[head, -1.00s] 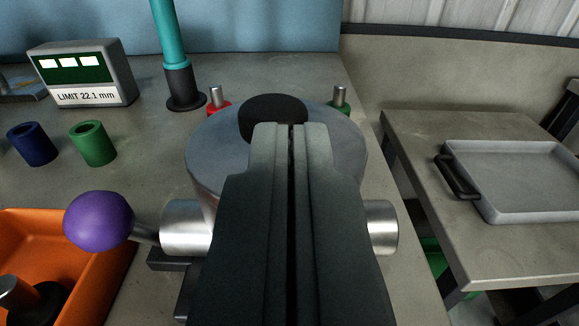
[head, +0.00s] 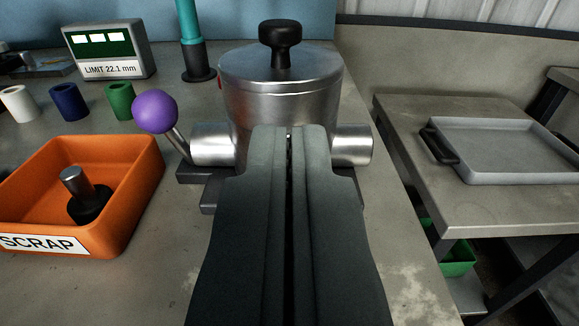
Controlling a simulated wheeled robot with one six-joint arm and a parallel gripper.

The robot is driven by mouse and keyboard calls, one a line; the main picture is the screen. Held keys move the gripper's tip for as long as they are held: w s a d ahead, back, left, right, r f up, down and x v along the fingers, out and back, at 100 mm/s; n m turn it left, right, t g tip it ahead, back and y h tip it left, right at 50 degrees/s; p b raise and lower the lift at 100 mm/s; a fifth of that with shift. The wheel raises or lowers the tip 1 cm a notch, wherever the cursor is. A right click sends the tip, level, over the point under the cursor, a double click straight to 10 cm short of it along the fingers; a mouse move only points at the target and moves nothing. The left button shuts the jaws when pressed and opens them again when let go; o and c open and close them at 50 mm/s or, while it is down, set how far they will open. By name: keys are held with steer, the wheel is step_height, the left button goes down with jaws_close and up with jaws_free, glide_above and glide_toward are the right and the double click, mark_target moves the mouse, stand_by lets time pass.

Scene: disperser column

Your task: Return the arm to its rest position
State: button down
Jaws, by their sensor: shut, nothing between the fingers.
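My gripper (head: 289,130) is shut and empty, with its two fingers together and pointing away from me over the bench. Beyond the fingertips stands a metal pot (head: 282,95) with a black knob (head: 280,40) on its lid. The fingers hide the lower front of the pot. I cannot tell whether the fingertips touch it. A purple ball handle (head: 155,111) on a rod sits at the pot's left, beside a metal side cylinder (head: 212,145).
An orange scrap bin (head: 130,215) at left holds a dark part with a metal stem (head: 82,190). White (head: 18,103), blue (head: 68,102) and green (head: 121,101) sleeves stand behind it, near a display box (head: 110,52). A grey tray (head: 510,170) lies on the right table.

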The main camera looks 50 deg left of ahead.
steer(key=s+f+m+h, duration=0.5)
steer(key=s+m+h, duration=0.1)
steer(key=s+h, duration=0.25)
steer(key=s+d+r+m+t+h, duration=0.2)
steer(key=s+r+t, duration=0.1)
steer(key=r, duration=0.3)
steer(key=s+d+r+m+t+h, duration=0.2)
steer(key=s+r+t+h, duration=0.1)
steer(key=r, duration=0.4)
steer(key=shift+s+d+m+t, duration=0.25)
steer(key=shift+s+m+t, duration=0.05)
steer(key=shift+s, duration=0.5)
steer(key=shift+w, duration=0.15)
